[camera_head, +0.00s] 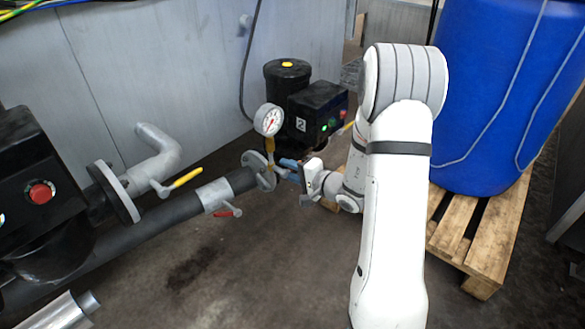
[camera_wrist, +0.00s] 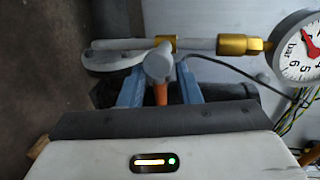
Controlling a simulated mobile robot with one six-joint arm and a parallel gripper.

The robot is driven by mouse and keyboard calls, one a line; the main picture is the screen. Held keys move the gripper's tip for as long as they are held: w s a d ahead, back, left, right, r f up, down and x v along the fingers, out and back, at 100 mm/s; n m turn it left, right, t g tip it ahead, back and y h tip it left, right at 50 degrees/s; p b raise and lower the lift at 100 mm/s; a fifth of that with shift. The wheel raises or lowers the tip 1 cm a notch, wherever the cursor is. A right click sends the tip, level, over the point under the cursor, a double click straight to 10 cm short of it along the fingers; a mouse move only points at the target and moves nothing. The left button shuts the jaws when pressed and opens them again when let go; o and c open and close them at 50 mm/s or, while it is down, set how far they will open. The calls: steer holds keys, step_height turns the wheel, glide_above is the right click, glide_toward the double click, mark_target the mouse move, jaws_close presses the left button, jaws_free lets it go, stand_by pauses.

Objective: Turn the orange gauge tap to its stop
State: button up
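The orange gauge tap (camera_wrist: 161,94) shows in the wrist view as a short orange handle below a round grey end. It sits on a grey pipe (camera_wrist: 196,45) with brass fittings. The white pressure gauge (camera_wrist: 301,48) is at the right there; in the head view the gauge (camera_head: 268,120) stands above the pipe flange. My gripper (camera_wrist: 159,72) has its blue fingers on either side of the tap, with gaps visible between the fingers and the orange handle. In the head view my gripper (camera_head: 286,166) is just below the gauge, and I cannot make out the orange handle.
A yellow lever (camera_head: 180,183) and a red lever (camera_head: 229,212) sit on pipes to the left. A black pump unit (camera_head: 317,108) stands behind the gauge. A blue barrel (camera_head: 497,90) on a wooden pallet (camera_head: 478,245) is at the right. The floor in front is clear.

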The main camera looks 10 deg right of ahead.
steer(key=p+v, duration=0.1)
steer(key=v, duration=0.6)
steer(key=shift+p, duration=0.4)
steer(key=shift+s+d+r, duration=0.1)
steer(key=shift+r, duration=0.05)
steer(key=s+a+r+n+g+y+p, duration=0.1)
steer(key=s+a+r+n+g+p, duration=0.3)
steer(key=s+a+r+g+p, duration=0.65)
steer(key=s+a+r+n+g+p, duration=0.15)
steer(key=s+r+n+p, duration=0.25)
steer(key=r+p, duration=0.75)
steer(key=s+d+r+n+h+p, duration=0.1)
steer(key=s+d+r+h+p, duration=0.1)
steer(key=r, duration=0.6)
steer(key=s+d+r+t+h+p, duration=0.1)
steer(key=s+d+r+h+p, duration=0.2)
steer(key=r+p, duration=0.4)
steer(key=s+d+r+n+h+p, duration=0.1)
steer(key=s+d+r+h+p, duration=0.1)
steer(key=r, duration=0.8)
steer(key=s+h+p, duration=0.1)
steer(key=h+p, duration=0.1)
steer(key=h, duration=0.1)
steer(key=shift+s+d+r+n+t, duration=0.2)
steer(key=shift+s+d+n+t, duration=0.1)
steer(key=shift+s+t, duration=0.1)
